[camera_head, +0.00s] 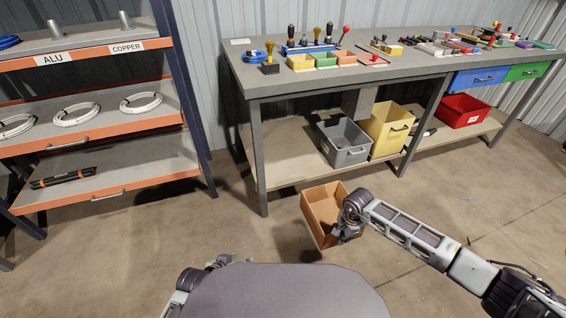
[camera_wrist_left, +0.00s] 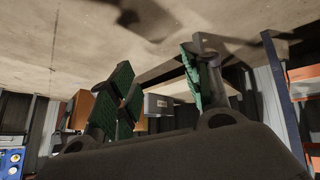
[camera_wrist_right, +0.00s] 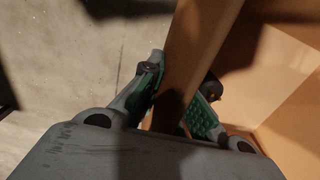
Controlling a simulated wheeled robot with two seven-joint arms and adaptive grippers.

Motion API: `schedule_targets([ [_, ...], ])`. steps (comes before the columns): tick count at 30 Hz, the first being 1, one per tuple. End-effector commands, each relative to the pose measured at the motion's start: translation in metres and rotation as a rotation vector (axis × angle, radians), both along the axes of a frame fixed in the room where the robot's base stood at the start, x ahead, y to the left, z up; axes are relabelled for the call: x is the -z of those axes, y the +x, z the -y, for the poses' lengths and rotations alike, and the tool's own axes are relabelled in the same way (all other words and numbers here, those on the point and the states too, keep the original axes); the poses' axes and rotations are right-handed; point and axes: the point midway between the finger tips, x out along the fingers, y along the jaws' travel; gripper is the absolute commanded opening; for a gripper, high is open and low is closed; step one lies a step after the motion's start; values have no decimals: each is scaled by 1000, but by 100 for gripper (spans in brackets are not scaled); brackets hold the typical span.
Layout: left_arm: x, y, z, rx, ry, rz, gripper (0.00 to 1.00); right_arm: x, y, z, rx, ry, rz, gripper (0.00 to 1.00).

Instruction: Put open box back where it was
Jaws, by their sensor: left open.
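The open box (camera_head: 318,228) is a brown, topless carton in front of the workbench, near the middle of the head view. My right gripper (camera_head: 346,226) is at its right side. In the right wrist view, the fingers of my right gripper (camera_wrist_right: 180,95) sit on both sides of one box wall (camera_wrist_right: 196,50), closed on it. The box looks slightly tilted; I cannot tell if it touches the floor. My left gripper (camera_wrist_left: 160,85) has its green-padded fingers wide apart with nothing between them. In the head view it is low and mostly hidden behind my own body.
A workbench (camera_head: 300,85) has a lower shelf (camera_head: 290,160) holding a grey bin (camera_head: 345,155), a yellow bin (camera_head: 388,140) and a red bin (camera_head: 462,112). The lower shelf is bare left of the grey bin. A labelled rack (camera_head: 100,122) stands left. Floor (camera_head: 480,210) at right is mostly clear.

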Motion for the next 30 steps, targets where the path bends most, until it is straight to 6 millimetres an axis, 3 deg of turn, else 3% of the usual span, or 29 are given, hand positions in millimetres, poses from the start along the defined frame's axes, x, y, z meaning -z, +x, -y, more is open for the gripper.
schedule_targets([
  [12,32,-54,18,-4,-46,-50,49,34,0,0,0,0,1,0],
  [30,42,-81,26,-8,-71,-75,49,49,0,0,0,0,1,0],
])
